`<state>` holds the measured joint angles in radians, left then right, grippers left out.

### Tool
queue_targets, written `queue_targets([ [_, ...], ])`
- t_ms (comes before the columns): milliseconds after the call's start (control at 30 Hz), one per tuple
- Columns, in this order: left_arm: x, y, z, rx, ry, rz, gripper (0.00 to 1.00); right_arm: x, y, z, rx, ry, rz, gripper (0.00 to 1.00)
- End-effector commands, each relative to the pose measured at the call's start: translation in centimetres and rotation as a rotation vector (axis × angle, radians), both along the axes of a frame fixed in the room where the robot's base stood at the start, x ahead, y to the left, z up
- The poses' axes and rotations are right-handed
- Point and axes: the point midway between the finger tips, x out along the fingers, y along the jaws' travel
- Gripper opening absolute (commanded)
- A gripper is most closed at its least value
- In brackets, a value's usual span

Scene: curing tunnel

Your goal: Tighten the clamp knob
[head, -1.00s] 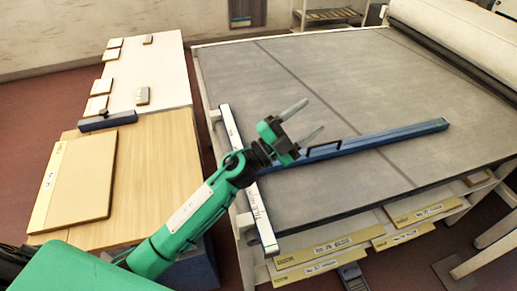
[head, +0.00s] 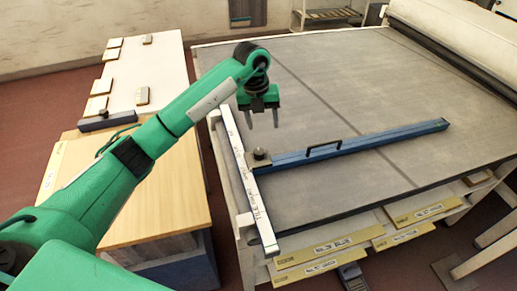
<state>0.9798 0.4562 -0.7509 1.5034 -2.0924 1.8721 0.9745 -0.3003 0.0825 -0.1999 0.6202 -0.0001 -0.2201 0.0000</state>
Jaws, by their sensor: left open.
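The clamp knob (head: 259,154) is a small dark round knob on a plate at the left end of the blue bar (head: 375,140). That end meets the white rail (head: 246,180) along the table's left edge. A black handle (head: 323,148) stands on the bar. My left gripper (head: 262,122) is open and empty, fingers pointing down. In the picture it is just above the knob, with a visible gap between fingertips and knob. My right gripper is not in view.
The large grey table (head: 330,85) is mostly bare around the bar. A wooden side table (head: 175,190) with a board on it stands at the left, beside a white table (head: 160,70) with small blocks. Labelled yellow boards (head: 327,247) sit under the table's front edge.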

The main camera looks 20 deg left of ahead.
Motion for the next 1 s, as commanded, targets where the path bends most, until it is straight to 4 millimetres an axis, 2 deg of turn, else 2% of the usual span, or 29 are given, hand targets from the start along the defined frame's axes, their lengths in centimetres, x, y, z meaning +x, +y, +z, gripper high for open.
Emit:
queue_targets([
  [100, 0.3, 1.8, 0.7, 0.076, 0.015, 0.040, 0.57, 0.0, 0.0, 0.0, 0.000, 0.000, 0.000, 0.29],
  [267, 0.3, 2.1, -0.1, 0.094, 0.023, 0.048, 0.57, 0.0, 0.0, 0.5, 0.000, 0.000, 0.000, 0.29],
  [367, 0.2, 2.0, -1.6, 0.092, 0.024, 0.046, 0.57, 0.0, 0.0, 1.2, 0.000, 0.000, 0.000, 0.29],
  [800, 0.3, 1.5, -10.4, 0.089, 0.023, 0.045, 0.57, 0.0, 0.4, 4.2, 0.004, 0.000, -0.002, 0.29],
  [1000, 0.5, 1.3, -12.5, 0.088, 0.019, 0.045, 0.57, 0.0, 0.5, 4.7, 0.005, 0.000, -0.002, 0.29],
])
